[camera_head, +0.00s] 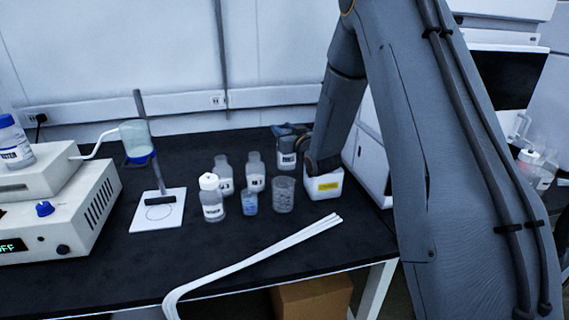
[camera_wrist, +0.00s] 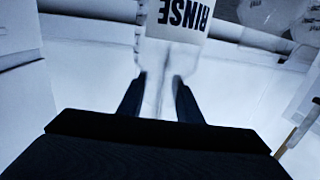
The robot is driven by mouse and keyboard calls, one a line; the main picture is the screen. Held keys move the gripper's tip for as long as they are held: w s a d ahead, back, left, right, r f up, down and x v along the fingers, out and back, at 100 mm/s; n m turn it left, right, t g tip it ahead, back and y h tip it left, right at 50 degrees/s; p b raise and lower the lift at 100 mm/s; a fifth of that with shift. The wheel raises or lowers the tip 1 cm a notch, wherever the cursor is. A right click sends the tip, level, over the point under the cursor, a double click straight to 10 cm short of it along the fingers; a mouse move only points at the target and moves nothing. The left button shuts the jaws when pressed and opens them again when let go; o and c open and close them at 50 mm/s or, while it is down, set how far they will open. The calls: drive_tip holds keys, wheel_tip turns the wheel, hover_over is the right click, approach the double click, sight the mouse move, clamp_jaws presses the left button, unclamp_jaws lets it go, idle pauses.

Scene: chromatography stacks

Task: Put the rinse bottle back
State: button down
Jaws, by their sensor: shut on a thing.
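The rinse bottle (camera_wrist: 180,20) is clear with a white label reading RINSE, upside down in the wrist view. My gripper (camera_wrist: 160,98) is shut on its clear lower part in that view, with one dark finger on each side. In the head view a labelled bottle (camera_head: 286,158) at my dark gripper (camera_head: 289,133) appears to be this one, over the back right of the black bench. The arm hides part of the gripper there. I cannot tell whether the bottle touches the bench.
Small bottles (camera_head: 224,174) and a beaker (camera_head: 284,195) stand just left of my gripper. A white box (camera_head: 323,183) with a yellow label stands below my arm. A stand on a white plate (camera_head: 158,212) and an instrument (camera_head: 70,215) are left. The front bench is mostly clear beyond white tubing (camera_head: 255,260).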

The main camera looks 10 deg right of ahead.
drive_tip(key=shift+f+p, duration=0.4)
drive_tip(key=shift+f, duration=3.05)
drive_tip(key=shift+f, duration=0.15)
drive_tip(key=c, duration=1.3)
unclamp_jaws()
drive_tip(key=shift+r, duration=0.2)
drive_tip(key=b+v, duration=0.2)
drive_tip(key=v, duration=1)
drive_tip(key=shift+f, duration=0.1)
